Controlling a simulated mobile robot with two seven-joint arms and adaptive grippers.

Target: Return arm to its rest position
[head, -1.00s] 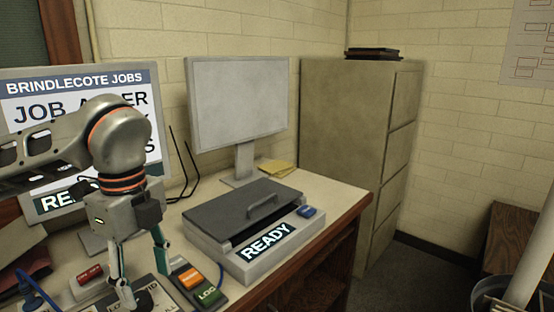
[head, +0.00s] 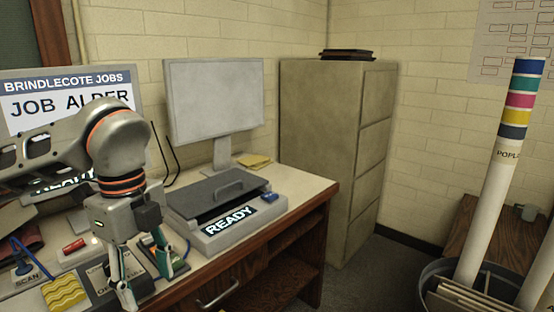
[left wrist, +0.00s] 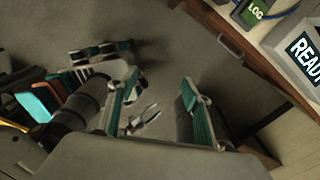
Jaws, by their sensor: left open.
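My left gripper (head: 146,284) hangs at the left in the head view, fingers pointing down and apart, with nothing between them. It appears in front of the desk's control panel (head: 118,268). In the left wrist view the open left gripper (left wrist: 158,105) has dark floor between and beyond its fingers, and the desk edge lies to the right. My right gripper cannot be made out in the head view.
The desk (head: 318,190) holds a flat device (head: 212,212) reading READY, a blank monitor (head: 215,100) and a job screen (head: 60,100). A filing cabinet (head: 325,150) stands behind. At right, a bin (head: 432,275) holds long tubes (head: 495,215). Floor shows between desk and bin.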

